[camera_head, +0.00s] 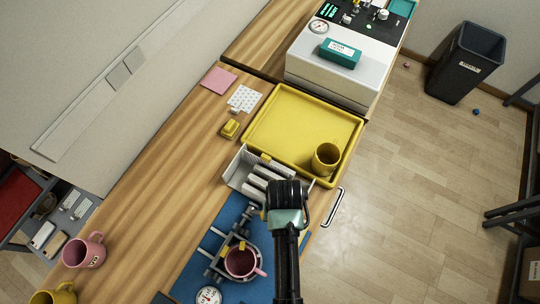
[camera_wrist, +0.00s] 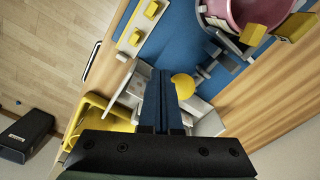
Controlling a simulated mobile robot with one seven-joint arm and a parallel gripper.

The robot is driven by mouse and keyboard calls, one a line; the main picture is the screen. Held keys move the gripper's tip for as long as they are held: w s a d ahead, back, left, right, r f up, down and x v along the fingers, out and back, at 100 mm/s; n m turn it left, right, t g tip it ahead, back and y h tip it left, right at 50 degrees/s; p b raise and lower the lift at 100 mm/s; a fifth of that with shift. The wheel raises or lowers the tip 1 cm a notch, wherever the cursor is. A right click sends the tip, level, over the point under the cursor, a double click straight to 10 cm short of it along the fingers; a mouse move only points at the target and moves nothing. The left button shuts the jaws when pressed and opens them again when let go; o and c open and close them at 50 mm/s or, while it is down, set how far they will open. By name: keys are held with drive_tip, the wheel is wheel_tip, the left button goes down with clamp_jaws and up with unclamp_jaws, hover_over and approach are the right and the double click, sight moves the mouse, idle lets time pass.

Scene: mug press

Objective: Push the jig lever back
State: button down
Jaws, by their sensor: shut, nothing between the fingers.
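The metal jig (camera_head: 216,262) stands on the blue mat (camera_head: 206,243) with a pink mug (camera_head: 241,262) in it. In the wrist view the mug (camera_wrist: 262,10) sits between yellow pads (camera_wrist: 252,34) at the top right. The jig lever's round yellow knob (camera_wrist: 183,86) shows just right of my fingers, with grey metal parts between it and the jig. My gripper (camera_wrist: 158,74) is shut and empty, pointing down close beside the knob. I cannot tell whether they touch. In the head view my wrist hides the fingertips and most of the lever.
A white-grey bin with upright dividers (camera_head: 238,171) stands just beyond my gripper. Behind it is a yellow tray (camera_head: 262,111) holding a yellow mug (camera_head: 326,158). Another pink mug (camera_head: 84,251) stands at the left. The wooden table between is clear. A white machine (camera_head: 335,78) stands at the back.

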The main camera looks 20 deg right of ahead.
drive_tip(key=shift+f, duration=0.2)
wheel_tip(320, 180, down, 2)
drive_tip(key=shift+f+b, duration=0.25)
drive_tip(key=shift+b, duration=0.7)
